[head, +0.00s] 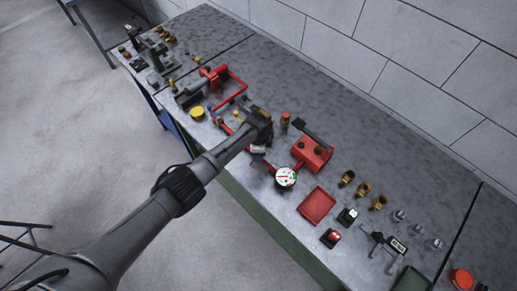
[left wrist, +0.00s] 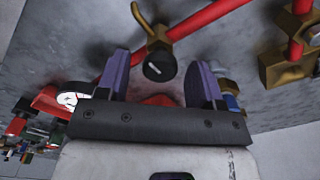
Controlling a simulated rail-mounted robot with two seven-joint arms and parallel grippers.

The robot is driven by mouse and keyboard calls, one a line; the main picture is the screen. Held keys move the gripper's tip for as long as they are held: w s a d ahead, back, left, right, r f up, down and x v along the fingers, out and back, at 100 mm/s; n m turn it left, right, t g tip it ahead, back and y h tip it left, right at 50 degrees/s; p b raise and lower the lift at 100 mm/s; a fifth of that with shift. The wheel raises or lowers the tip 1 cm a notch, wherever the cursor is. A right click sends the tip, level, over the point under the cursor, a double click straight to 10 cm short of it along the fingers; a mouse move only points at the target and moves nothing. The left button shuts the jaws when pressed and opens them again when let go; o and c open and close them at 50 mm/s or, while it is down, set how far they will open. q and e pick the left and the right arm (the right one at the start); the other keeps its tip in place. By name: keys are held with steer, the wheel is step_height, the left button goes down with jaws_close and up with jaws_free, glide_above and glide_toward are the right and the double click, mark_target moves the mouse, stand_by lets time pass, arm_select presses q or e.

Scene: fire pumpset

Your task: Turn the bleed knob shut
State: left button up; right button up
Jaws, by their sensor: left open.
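The bleed knob (left wrist: 158,68) looks like a round black knob with a pale line across its face. It sits on a brass fitting (left wrist: 150,25) on a red pipe (left wrist: 200,20). In the left wrist view my left gripper (left wrist: 161,76) is open, with one purple finger on each side of the knob. Gaps show between the fingers and the knob, and nothing is held. In the head view my left gripper (head: 258,148) is over the red pipework, and it hides the knob there. My right gripper is not in view.
A white round gauge (head: 286,177) and a red box (head: 312,153) stand to the right of my gripper. A red tray (head: 317,206) and several brass fittings lie further right. A brass valve body (left wrist: 290,60) is close to the right finger. A block wall runs behind the bench.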

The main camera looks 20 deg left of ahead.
arm_select(q)
steer(key=shift+r, duration=0.1)
step_height(320, 180, up, 14)
steer(key=p, duration=0.1)
stand_by(0.4)
steer(key=shift+f, duration=0.2)
stand_by(0.3)
